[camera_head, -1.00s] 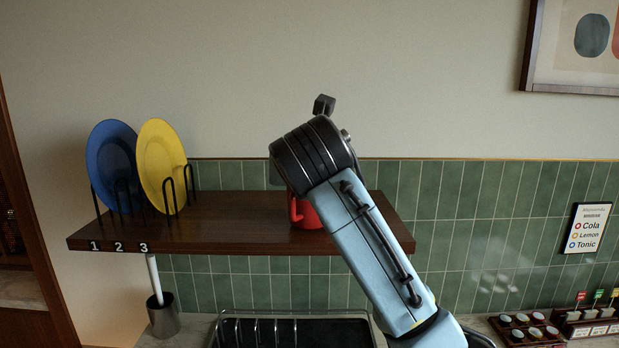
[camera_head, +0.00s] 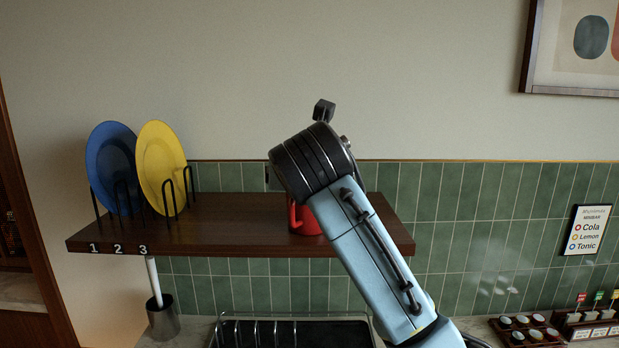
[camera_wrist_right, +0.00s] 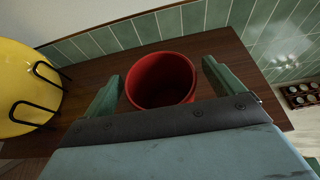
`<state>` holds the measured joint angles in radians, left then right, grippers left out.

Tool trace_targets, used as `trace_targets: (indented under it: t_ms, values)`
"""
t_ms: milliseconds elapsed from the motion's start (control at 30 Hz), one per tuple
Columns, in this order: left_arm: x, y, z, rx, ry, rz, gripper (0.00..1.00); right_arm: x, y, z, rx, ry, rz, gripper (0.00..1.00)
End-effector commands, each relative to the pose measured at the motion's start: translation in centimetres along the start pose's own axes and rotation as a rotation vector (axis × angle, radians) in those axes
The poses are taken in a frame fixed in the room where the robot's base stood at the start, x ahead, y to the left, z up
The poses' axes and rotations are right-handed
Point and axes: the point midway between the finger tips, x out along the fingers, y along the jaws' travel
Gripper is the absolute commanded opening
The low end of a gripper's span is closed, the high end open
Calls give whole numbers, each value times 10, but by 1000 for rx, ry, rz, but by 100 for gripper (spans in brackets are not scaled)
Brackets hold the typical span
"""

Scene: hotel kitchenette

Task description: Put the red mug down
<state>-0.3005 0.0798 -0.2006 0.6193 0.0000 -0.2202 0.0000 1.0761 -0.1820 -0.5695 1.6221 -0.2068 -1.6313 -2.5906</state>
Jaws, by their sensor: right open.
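The red mug (camera_head: 306,220) is at the right part of the dark wooden shelf (camera_head: 235,235), partly hidden behind my right arm in the head view. In the right wrist view the mug (camera_wrist_right: 160,82) is upright, and I look down into its open top. My right gripper (camera_wrist_right: 160,74) is open, with one finger on each side of the mug. A gap shows between the mug and each finger. In the head view my right arm hides the fingers. My left gripper is not in view.
A blue plate (camera_head: 108,165) and a yellow plate (camera_head: 158,165) stand in black wire racks at the shelf's left, above labels 1, 2, 3. Shelf between plates and mug is clear. A dish rack (camera_head: 290,332) sits below. Green tiles back the shelf.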

Motion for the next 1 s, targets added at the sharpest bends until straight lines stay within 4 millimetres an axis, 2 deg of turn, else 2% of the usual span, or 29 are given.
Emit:
trace_targets:
  t_ms: [167, 433, 533, 700, 1000]
  values:
    - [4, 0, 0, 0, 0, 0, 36, -30, 0, 0, -2, -6, 3, 93]
    - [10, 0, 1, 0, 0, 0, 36, -88, 0, 0, -1, -5, 2, 93]
    - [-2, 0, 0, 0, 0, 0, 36, -104, 1, 2, -1, -1, 3, 93]
    - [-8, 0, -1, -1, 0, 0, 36, -116, 1, 1, -1, -1, 2, 93]
    - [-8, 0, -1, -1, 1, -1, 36, -117, 0, -1, -1, 0, 0, 93]
